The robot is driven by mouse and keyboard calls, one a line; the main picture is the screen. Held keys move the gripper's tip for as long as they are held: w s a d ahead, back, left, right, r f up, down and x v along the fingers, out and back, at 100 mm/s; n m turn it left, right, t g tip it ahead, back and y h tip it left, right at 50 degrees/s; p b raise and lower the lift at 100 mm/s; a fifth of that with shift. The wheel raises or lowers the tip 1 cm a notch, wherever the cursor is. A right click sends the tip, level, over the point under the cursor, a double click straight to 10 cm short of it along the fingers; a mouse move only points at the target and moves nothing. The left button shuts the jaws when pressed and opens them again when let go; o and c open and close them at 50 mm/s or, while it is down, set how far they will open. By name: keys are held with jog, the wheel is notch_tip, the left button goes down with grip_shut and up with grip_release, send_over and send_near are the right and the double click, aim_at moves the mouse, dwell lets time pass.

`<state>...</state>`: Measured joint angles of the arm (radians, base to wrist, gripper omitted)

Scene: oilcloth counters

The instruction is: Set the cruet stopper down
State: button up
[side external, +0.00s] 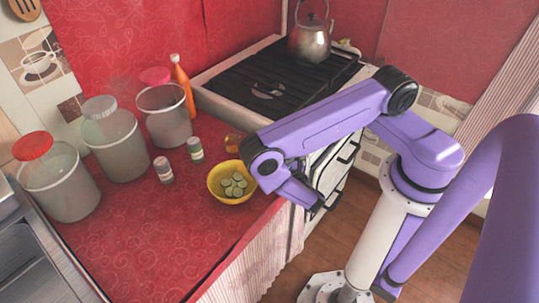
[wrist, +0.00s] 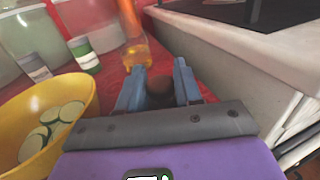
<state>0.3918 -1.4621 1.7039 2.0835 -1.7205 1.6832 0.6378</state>
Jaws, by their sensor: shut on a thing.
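My gripper (wrist: 158,80) shows in the wrist view with its two blue fingers shut on a dark brown, rounded stopper (wrist: 158,93). The stopper is partly hidden between the fingers. An amber glass vessel, which looks like the cruet (wrist: 137,55), stands on the red counter just beyond the fingertips. The cruet also shows in the side view (side external: 234,143), partly behind my arm. In the side view the fingertips and stopper are hidden by my arm. I cannot tell how high the stopper is above the counter.
A yellow bowl (side external: 217,193) of green slices is left of my gripper. Two small jars (side external: 195,149) (side external: 163,169), an orange bottle (side external: 183,85) and several large canisters (side external: 118,145) stand farther left and back. The stove (side external: 270,80) is to the right. The front counter is clear.

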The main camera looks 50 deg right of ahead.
jog(key=shift+f, duration=0.15)
jog(key=o, duration=1)
jog(key=shift+s+a, duration=0.1)
jog(key=shift+s, duration=0.1)
jog(key=shift+v, duration=3.5)
jog(key=s+r+m+g+y, duration=0.2)
jog(key=s+r+m+g, duration=0.3)
jog(key=r, duration=0.3)
jog(key=s+a+r+m+g+y, duration=0.1)
jog(key=s+r+m+g+y, duration=0.1)
jog(key=s+r+m+g, duration=0.3)
jog(key=s+r+m+g+y, duration=0.2)
jog(key=s+r+m+g, duration=0.2)
jog(key=r+m+g, duration=0.3)
jog(key=shift+s+a+r+m, duration=0.2)
jog(key=shift+s+r+m, duration=0.2)
jog(key=shift+r+m, duration=1.6)
